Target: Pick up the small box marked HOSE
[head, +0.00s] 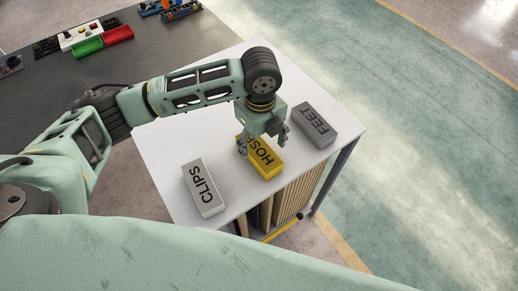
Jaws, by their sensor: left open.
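The small yellow box marked HOSE (266,163) lies on the white table (165,151), between two other boxes. My left gripper (262,146) is open and points down at the HOSE box, with its fingers at or just above the box's far part. The gripper hides part of the box and its lettering. I cannot tell whether the fingers touch it. My right gripper is not in view.
A light grey box marked CLIPS (203,188) lies to the left of the HOSE box, and a darker grey box marked FEET (314,124) lies to its right. A dark table (60,90) at the upper left holds a green bin (88,47) and a red bin (118,35).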

